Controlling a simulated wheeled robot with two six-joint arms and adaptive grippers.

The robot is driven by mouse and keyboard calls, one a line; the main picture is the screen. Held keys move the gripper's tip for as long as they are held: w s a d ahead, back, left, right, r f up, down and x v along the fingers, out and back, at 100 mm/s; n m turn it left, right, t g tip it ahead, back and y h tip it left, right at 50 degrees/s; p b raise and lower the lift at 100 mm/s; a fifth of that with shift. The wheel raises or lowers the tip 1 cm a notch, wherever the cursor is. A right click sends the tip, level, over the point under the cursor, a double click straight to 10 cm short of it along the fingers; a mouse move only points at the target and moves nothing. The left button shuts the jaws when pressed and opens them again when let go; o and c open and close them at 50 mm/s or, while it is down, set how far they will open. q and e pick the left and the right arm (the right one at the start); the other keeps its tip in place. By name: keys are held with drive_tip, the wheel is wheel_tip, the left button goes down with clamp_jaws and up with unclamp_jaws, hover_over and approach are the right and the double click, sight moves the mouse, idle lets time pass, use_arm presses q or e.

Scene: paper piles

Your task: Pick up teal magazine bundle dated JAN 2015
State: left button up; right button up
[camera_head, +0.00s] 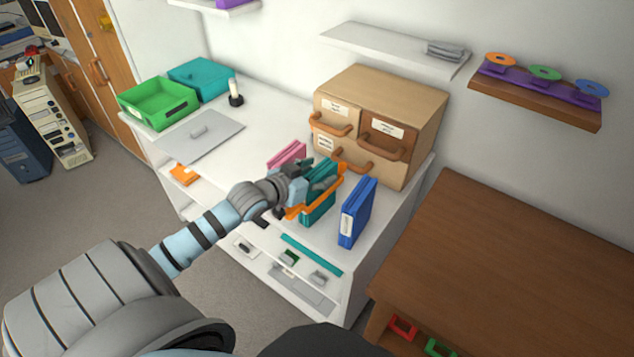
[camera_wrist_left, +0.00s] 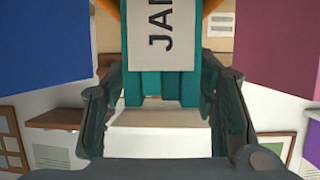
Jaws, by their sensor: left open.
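The teal magazine bundle (camera_head: 322,192) stands on the white counter between a pink bundle and a blue binder, with an orange band or frame around it. In the left wrist view the teal bundle (camera_wrist_left: 175,86) carries a white label reading "JAN"; the rest of the label is cut off. My left gripper (camera_head: 299,191) is at the near side of the bundle and partly hides it. In the left wrist view the open fingers (camera_wrist_left: 160,92) stand on either side of the bundle. I cannot tell whether they touch it. My right gripper is not in view.
A blue binder (camera_head: 357,211) stands close on the right and a pink bundle (camera_head: 287,155) close on the left. A wooden drawer box (camera_head: 420,107) stands behind. A grey flat plate (camera_head: 199,136), a green tray (camera_head: 153,103) and a teal tray (camera_head: 203,76) lie left.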

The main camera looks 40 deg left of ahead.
use_arm(q)
drive_tip(key=shift+w+f, duration=0.15)
drive_tip(key=shift+w, duration=0.15)
drive_tip(key=shift+s, duration=0.1)
clamp_jaws()
drive_tip(key=shift+r, duration=0.2)
